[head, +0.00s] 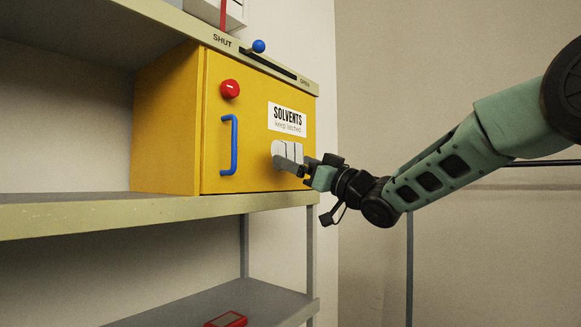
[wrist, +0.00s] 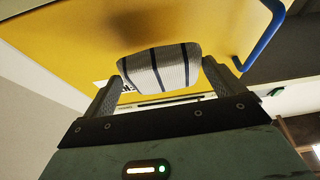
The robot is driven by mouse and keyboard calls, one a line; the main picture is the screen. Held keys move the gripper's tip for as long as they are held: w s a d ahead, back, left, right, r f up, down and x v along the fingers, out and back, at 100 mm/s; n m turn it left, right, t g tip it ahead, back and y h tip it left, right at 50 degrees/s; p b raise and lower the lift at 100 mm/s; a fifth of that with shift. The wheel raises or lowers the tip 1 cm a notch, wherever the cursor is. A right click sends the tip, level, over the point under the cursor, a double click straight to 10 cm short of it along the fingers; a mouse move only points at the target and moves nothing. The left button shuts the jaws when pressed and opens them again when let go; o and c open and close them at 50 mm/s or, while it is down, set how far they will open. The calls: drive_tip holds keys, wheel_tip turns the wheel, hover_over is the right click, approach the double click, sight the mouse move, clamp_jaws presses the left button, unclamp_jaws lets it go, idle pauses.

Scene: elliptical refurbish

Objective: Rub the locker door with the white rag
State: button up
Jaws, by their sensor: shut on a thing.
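The yellow locker door (head: 255,160) is closed, with a blue handle (head: 234,145), a red round knob (head: 230,89) and a white "SOLVENTS keep latched" label (head: 287,118). My gripper (head: 302,168) is at the lower right of the door, shut on the white rag (head: 288,153). In the wrist view the rag (wrist: 160,68), white with dark stripes, sits between both fingers of my gripper (wrist: 162,88). The rag is at or very near the door (wrist: 90,45), below the label; I cannot tell if it touches.
The locker stands on a shelf (head: 150,208). A slider with a blue ball (head: 259,46), marked SHUT and OPEN, is on the shelf edge above. A red device (head: 227,320) lies on the lower shelf. Free room lies to the right, before the wall.

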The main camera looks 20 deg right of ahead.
drive_tip(key=shift+s+d, duration=0.3)
drive_tip(key=shift+s, duration=0.1)
drive_tip(key=shift+s+d+b, duration=0.15)
drive_tip(key=shift+s+d, duration=0.3)
drive_tip(key=shift+s, duration=0.15)
drive_tip(key=shift+s+d+b, duration=0.15)
drive_tip(key=shift+s+d, duration=0.25)
drive_tip(key=shift+s, duration=0.2)
